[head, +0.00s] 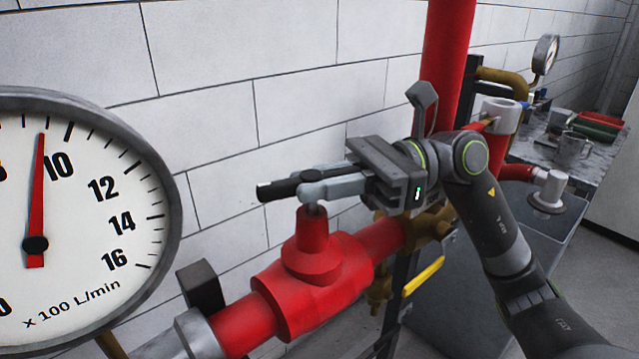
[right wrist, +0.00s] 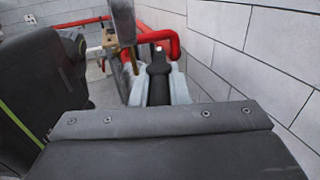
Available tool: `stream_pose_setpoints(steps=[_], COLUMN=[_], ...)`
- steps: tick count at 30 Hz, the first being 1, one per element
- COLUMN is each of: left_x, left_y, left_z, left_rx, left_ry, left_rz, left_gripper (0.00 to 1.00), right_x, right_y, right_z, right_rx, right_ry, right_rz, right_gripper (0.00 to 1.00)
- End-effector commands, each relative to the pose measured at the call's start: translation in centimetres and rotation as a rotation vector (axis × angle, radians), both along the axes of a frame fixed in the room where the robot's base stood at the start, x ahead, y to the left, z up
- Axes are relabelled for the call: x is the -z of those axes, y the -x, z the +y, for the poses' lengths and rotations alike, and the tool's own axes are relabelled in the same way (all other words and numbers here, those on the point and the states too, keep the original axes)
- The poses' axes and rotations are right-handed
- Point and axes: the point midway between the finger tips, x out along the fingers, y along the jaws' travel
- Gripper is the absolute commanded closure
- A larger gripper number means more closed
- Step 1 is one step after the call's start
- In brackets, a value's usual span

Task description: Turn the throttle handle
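The throttle handle (head: 274,190) is a black lever on top of a red valve body (head: 316,285) in the red pipe. My right gripper (head: 318,183) comes in from the right, just above the valve stem. Its pale grey fingers lie along both sides of the handle and appear shut on it; the black tip sticks out to the left. In the right wrist view the black handle (right wrist: 158,70) runs between the two fingers (right wrist: 159,88). The fingers hide part of the handle. My left gripper is not in view.
A large flow gauge (head: 80,215) fills the left side, its red needle a little below 10. A yellow lever (head: 424,276) sits below right of the valve. A red vertical pipe (head: 448,60) stands behind. A white block wall (head: 220,100) is close behind the handle.

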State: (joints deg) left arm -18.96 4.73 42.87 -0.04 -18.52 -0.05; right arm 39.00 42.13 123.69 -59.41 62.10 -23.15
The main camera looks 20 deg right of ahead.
Motion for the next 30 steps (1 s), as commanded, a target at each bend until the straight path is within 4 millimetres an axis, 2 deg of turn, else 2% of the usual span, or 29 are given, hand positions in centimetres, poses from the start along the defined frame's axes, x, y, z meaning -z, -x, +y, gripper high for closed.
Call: stream_pose_setpoints(steps=[1, 5, 17, 30], left_x=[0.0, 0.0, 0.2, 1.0], left_y=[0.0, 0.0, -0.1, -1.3], left_z=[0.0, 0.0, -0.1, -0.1], left_rx=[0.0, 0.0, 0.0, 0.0], left_ry=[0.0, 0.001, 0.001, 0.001], left_rz=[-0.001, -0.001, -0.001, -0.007], left_gripper=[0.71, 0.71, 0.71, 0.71], right_x=[0.0, 0.0, 0.1, 0.2], right_y=[0.0, 0.0, 0.0, -0.2], right_z=[0.0, 0.0, -0.5, -5.3], right_rx=[0.0, 0.001, 0.002, 0.006], right_ry=[0.001, 0.001, 0.003, 0.004], right_rz=[0.0, 0.0, 0.0, 0.001], right_gripper=[0.79, 0.64, 0.64, 0.64])
